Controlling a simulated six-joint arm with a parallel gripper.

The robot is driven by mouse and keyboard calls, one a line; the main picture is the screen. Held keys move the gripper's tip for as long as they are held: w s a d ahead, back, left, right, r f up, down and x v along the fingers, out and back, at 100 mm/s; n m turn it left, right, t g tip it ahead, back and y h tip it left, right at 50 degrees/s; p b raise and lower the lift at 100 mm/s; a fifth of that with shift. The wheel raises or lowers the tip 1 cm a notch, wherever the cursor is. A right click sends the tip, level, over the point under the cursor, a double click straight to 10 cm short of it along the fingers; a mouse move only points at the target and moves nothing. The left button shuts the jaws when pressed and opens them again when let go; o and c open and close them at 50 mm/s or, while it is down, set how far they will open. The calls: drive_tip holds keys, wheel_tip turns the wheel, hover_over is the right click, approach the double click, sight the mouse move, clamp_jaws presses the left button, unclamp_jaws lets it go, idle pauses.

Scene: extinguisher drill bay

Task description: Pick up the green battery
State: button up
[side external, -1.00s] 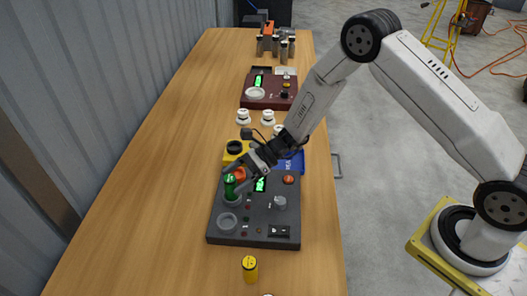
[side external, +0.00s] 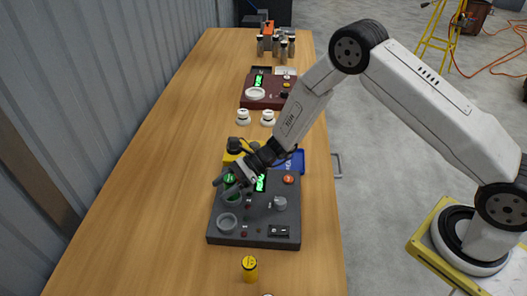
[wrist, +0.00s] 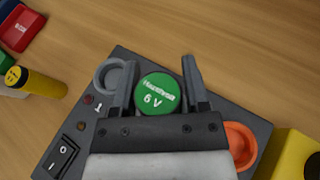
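The green battery (wrist: 157,93) is a round cell with a "6 V" label on its top. It stands upright at a ring holder (side external: 232,198) on the dark grey panel (side external: 255,220). In the side view the battery (side external: 229,178) is partly covered by my gripper (side external: 223,188). In the wrist view my gripper's (wrist: 160,72) two fingers lie on either side of the battery, very close to it. A thin gap seems to show beside the right finger, so it looks open around the battery. The battery's lower part is hidden.
A yellow battery (side external: 249,269) stands in front. White pieces (side external: 243,117), a maroon panel (side external: 268,93) and several cylinders are behind. The left tabletop is clear.

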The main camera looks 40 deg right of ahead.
clamp_jaws()
drive_tip(key=shift+r, duration=0.15)
drive_tip(key=shift+r, duration=1.05)
drive_tip(key=s+d+r, duration=0.2)
drive_tip(key=s+r, duration=0.3)
drive_tip(key=s, duration=0.1)
drive_tip(key=s+d+r, duration=0.2)
drive_tip(key=s+r, duration=0.3)
drive_tip(key=s, duration=0.2)
drive_tip(key=shift+s+d+r, duration=0.15)
drive_tip(key=shift+d+r, duration=0.15)
drive_tip(key=shift+r, duration=0.05)
